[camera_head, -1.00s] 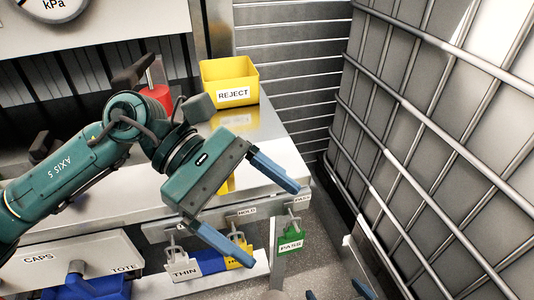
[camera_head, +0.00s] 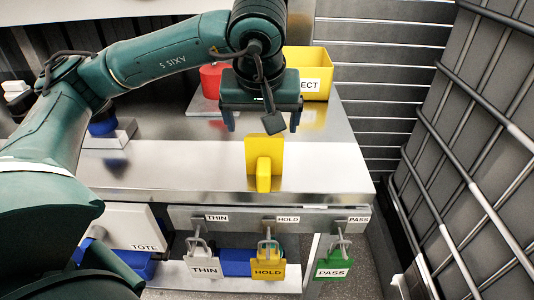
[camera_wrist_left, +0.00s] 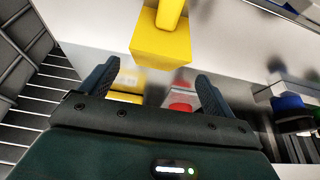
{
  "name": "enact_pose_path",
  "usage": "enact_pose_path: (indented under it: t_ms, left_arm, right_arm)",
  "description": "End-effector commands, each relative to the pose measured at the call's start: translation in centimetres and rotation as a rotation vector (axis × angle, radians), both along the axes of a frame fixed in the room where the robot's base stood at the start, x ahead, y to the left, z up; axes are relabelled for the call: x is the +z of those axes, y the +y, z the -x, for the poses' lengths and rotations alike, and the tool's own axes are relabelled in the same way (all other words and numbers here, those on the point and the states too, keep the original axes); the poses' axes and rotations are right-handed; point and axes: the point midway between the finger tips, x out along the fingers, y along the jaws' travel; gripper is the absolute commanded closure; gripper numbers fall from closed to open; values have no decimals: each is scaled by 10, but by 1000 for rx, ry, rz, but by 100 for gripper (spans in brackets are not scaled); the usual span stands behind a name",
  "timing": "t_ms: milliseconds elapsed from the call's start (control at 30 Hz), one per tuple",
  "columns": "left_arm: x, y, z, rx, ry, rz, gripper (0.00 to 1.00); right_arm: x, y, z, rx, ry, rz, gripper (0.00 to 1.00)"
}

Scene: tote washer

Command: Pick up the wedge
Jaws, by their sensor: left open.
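The yellow wedge (camera_head: 263,160) stands on the metal bench, near its front edge, in the head view. It also shows at the top middle of the left wrist view (camera_wrist_left: 160,45). My left gripper (camera_head: 263,122) is open and empty, pointing down with its two blue fingers spread. It is behind the wedge in the head view, and the wedge is not between the fingers. In the left wrist view the open fingers (camera_wrist_left: 156,76) reach toward the wedge's near face, apart from it. My right gripper is not in view.
A yellow REJECT bin (camera_head: 310,72) and a red object (camera_head: 212,78) stand at the back of the bench (camera_head: 200,170). THIN (camera_head: 204,262), HOLD (camera_head: 268,262) and PASS (camera_head: 334,262) tags hang below its front edge. A barred cage stands at right. The bench around the wedge is clear.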

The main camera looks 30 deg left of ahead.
Motion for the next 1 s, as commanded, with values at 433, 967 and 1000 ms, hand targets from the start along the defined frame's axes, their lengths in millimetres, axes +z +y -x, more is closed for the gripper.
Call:
enact_pose_path:
  t_ms: [433, 967, 1000]
  left_arm:
    - [-47, 6, -15, -1, 3, 0, 11]
    - [-65, 10, -22, 1, 0, 3, 19]
    - [-65, 10, -22, 1, 0, 3, 22]
  right_arm:
    - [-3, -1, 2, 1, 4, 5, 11]
    - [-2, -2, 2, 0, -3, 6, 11]
    - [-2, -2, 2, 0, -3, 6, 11]
